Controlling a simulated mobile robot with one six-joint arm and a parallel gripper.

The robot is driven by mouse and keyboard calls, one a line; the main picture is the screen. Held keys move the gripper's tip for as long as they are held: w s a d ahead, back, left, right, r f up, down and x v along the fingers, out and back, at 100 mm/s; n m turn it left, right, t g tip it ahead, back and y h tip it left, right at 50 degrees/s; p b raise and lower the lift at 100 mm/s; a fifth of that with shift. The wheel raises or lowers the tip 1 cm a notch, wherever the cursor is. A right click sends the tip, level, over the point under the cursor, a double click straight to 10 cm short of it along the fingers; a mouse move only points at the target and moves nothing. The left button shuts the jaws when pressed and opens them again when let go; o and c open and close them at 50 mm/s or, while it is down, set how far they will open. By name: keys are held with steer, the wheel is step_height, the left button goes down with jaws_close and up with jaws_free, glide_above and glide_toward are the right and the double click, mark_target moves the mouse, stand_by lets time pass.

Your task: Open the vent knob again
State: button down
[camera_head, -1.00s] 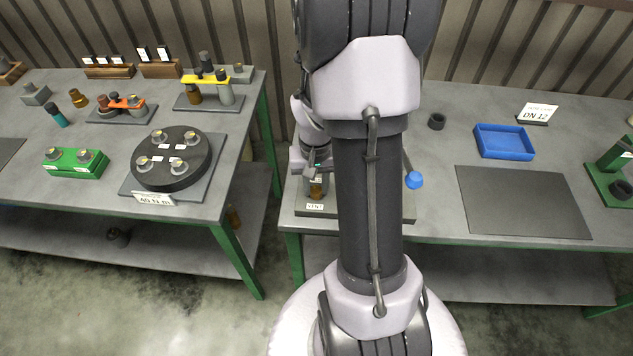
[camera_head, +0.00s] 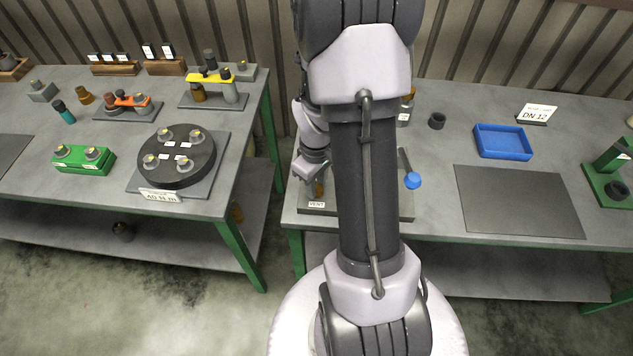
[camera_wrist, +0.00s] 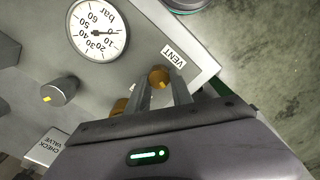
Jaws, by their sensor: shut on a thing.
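The vent knob (camera_wrist: 158,77) is a small brass-coloured round knob beside the white VENT label (camera_wrist: 173,56) in the wrist view. My gripper (camera_wrist: 163,84) is shut on it, with one finger on each side. In the head view my gripper (camera_head: 308,178) is low over the left part of the grey fixture plate, near the VENT label (camera_head: 316,204). My arm hides much of the fixture there. How far the knob is turned cannot be told.
A pressure gauge (camera_wrist: 97,30), a grey knob with a yellow mark (camera_wrist: 59,92) and a CHECK VALVE label (camera_wrist: 47,147) lie near the gripper. A blue-tipped lever (camera_head: 412,181) stands right of my arm. A blue tray (camera_head: 502,142) is farther right.

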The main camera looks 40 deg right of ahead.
steer(key=shift+n, duration=0.3)
stand_by(0.4)
steer(key=c, duration=1.1)
jaws_free()
step_height(320, 180, up, 18)
steer(key=p, duration=0.6)
steer(key=shift+f, duration=0.25)
